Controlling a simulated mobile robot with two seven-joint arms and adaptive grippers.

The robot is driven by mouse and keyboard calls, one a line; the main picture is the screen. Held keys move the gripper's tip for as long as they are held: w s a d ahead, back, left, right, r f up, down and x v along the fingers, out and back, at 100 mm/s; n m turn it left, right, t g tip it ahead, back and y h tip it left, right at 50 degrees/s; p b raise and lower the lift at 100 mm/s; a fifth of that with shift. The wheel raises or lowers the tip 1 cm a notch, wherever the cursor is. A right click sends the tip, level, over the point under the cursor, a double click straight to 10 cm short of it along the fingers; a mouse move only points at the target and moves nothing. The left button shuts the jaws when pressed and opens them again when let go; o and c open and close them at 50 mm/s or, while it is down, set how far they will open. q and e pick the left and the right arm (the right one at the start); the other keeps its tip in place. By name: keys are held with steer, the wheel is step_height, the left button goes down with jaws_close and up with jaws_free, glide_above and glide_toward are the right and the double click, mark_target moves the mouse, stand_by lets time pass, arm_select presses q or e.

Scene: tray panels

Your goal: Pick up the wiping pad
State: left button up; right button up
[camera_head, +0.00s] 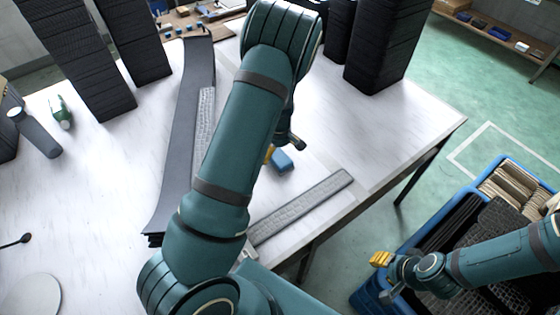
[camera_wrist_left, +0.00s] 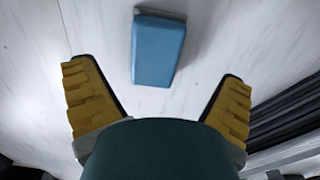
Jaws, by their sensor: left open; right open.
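The wiping pad, a small blue block (camera_head: 282,160), lies on the white table right of my left arm. In the left wrist view the blue pad (camera_wrist_left: 158,52) lies ahead of the fingers, between their lines and touching neither. My left gripper (camera_head: 269,154) is mostly hidden behind my arm; a yellow finger shows beside the pad. In the left wrist view my left gripper (camera_wrist_left: 155,80) has its two yellow fingers spread wide and empty. My right gripper (camera_head: 380,259) is at the lower right, over the floor near the blue crate, open and empty.
A grey ribbed strip (camera_head: 300,207) lies near the table's front edge, close to the pad. Long dark panels (camera_head: 186,130) lie left of my arm. Black tray stacks (camera_head: 384,45) stand at the back. A blue crate (camera_head: 400,245) with panels stands on the floor right.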

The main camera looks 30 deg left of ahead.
mark_target(280, 157)
arm_select(q)
steer(key=f, duration=0.3)
steer(key=f+b, duration=0.1)
steer(key=f, duration=0.1)
steer(key=shift+w+a, duration=0.1)
steer(key=shift+w, duration=0.2)
steer(key=c, duration=1.3)
